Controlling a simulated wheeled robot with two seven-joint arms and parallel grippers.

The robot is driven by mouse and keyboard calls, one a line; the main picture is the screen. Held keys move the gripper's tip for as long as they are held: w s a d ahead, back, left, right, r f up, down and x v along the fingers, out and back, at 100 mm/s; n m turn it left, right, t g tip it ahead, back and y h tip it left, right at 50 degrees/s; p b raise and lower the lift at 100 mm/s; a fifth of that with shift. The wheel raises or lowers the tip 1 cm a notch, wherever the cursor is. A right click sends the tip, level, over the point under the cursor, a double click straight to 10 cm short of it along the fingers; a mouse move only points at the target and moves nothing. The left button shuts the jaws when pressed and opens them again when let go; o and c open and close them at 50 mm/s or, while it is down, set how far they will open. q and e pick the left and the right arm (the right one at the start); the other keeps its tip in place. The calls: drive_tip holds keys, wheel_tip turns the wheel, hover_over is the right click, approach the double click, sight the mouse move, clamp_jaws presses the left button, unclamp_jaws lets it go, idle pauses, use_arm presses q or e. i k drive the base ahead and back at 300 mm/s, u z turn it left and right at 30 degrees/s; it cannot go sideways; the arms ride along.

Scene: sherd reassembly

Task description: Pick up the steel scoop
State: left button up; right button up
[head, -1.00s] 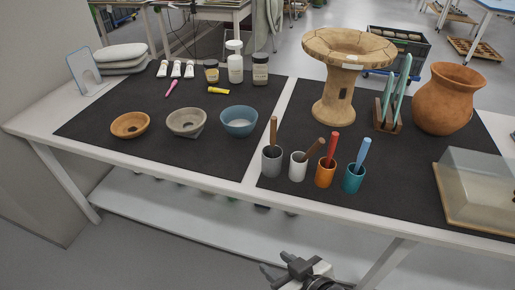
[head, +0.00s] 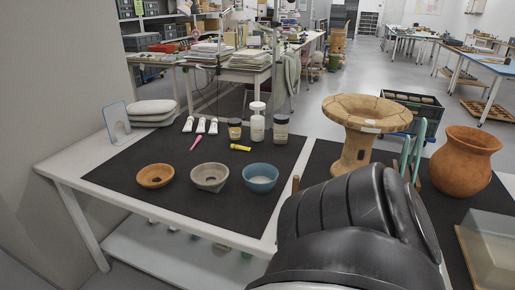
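No steel scoop can be made out in the head view. A large black rounded part of my own arm covers the front middle of the table, where the cups with handles stood. Only the tip of a brown wooden handle (head: 295,184) shows at its left edge; the grey cup below it is hidden. Neither of my grippers can be seen.
Three bowls, brown (head: 155,176), grey (head: 210,177) and blue (head: 260,178), sit on the left black mat (head: 140,158). A wooden pedestal (head: 352,152), a clay pot (head: 464,162) and a clear-lidded box (head: 492,250) stand right. Tubes and jars (head: 257,122) stand behind.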

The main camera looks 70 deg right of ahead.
sight(295, 181)
drive_tip(key=k, duration=0.35)
drive_tip(key=z, duration=1)
